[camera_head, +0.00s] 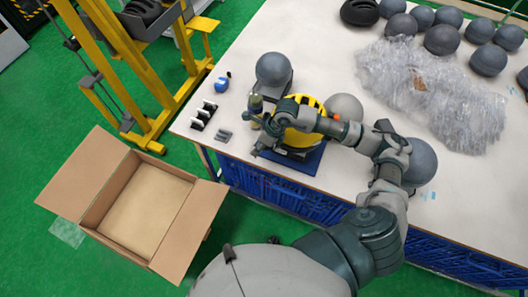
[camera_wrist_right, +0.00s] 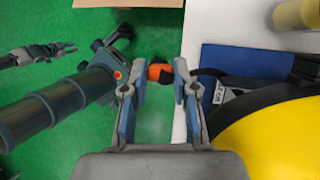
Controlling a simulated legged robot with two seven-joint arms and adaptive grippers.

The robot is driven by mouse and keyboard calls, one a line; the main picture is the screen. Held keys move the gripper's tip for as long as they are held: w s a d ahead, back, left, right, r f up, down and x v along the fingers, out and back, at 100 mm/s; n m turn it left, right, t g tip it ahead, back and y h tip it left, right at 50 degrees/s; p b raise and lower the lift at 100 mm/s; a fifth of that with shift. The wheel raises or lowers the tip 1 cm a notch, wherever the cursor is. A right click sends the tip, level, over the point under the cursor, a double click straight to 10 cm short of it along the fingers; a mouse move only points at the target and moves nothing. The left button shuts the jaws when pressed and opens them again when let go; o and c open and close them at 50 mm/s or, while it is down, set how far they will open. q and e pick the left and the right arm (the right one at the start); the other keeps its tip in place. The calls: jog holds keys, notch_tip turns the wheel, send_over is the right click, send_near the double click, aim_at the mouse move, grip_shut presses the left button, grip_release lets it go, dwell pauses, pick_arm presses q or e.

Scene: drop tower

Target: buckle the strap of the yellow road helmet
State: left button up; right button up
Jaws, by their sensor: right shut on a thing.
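The yellow helmet (camera_head: 312,102) sits at the table's near edge on a blue mat (camera_head: 312,160). In the head view my right arm covers much of it. In the right wrist view the helmet (camera_wrist_right: 275,140) fills the lower right. My right gripper (camera_head: 262,137) is beside the helmet, at its left. In the wrist view the right gripper (camera_wrist_right: 157,77) is shut on an orange buckle piece (camera_wrist_right: 160,72) just off the table edge. A black strap (camera_wrist_right: 207,72) runs from near it toward the helmet. A gripper-like part (camera_wrist_right: 40,55), perhaps my left gripper, shows small there; its jaw state is unclear.
Grey headforms stand close by, one behind (camera_head: 272,68) and one at the right (camera_head: 418,162). Clear wrap (camera_head: 430,90) covers the back right. An open cardboard box (camera_head: 75,185) stands on the floor.

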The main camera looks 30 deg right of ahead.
jog(key=shift+w+a+r, duration=0.65)
jog(key=shift+w+a, duration=0.1)
jog(key=shift+w, duration=1.85)
pick_arm(q)
jog(key=shift+f+b, duration=0.35)
jog(key=shift+f, duration=0.05)
pick_arm(e)
jog(key=w+d+r, duration=0.2)
jog(key=d, duration=0.2)
jog(key=w+d+r, duration=0.2)
jog(key=d, duration=0.2)
jog(key=w+d+r, duration=0.1)
jog(key=w+d, duration=0.1)
jog(key=d, duration=0.2)
jog(key=shift+w+r, duration=0.35)
jog(key=shift+r, duration=0.05)
jog(key=shift+a, duration=0.1)
jog(key=shift+f, duration=0.15)
